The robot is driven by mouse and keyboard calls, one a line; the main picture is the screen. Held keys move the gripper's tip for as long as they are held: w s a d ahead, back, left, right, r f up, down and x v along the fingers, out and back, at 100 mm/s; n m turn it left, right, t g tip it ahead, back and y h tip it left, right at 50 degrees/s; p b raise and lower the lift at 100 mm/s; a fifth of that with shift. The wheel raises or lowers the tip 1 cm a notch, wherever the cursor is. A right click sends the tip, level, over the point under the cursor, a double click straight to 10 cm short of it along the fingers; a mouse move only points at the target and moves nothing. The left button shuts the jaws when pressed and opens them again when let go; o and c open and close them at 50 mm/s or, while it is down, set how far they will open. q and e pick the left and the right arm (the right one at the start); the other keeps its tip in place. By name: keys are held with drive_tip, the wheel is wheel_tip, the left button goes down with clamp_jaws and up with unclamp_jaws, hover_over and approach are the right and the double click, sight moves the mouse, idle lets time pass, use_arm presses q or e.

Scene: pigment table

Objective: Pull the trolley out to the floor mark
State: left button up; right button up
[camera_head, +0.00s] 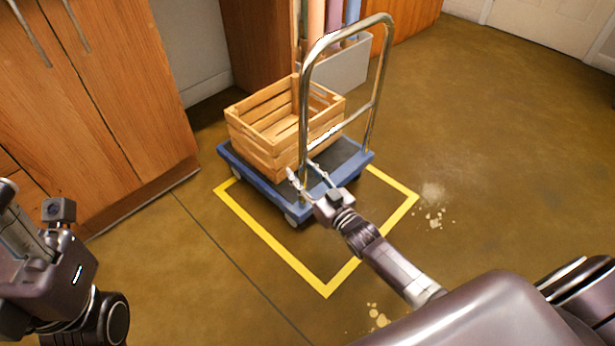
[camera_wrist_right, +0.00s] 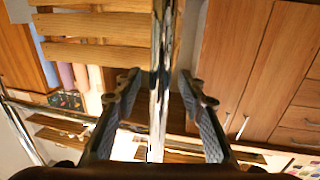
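The trolley (camera_head: 264,188) has a blue deck with a dark top and a tall chrome handle (camera_head: 302,115) on its near right side. A slatted wooden crate (camera_head: 257,144) stands on the deck. The floor mark (camera_head: 268,239) is a yellow outline; the trolley overlaps its far part and hides its far edge, and the near part is bare floor. My right gripper (camera_head: 308,178) is low at the near handle post. In the right wrist view its open fingers (camera_wrist_right: 160,88) stand either side of the chrome post (camera_wrist_right: 160,60), with gaps visible. My left gripper is out of view; only my left arm shows.
Wooden cabinets (camera_head: 95,110) line the left wall. A pale bin (camera_head: 345,68) with coloured rolls stands behind the trolley. Pale spills (camera_head: 434,205) lie right of the mark, and yellowish ones (camera_head: 377,315) lie near its front corner. Floor on the right is open.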

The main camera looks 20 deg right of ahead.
drive_tip(key=s+d, duration=0.2)
drive_tip(key=s, duration=0.9)
drive_tip(key=shift+s+d, duration=0.2)
drive_tip(key=shift+s, duration=0.15)
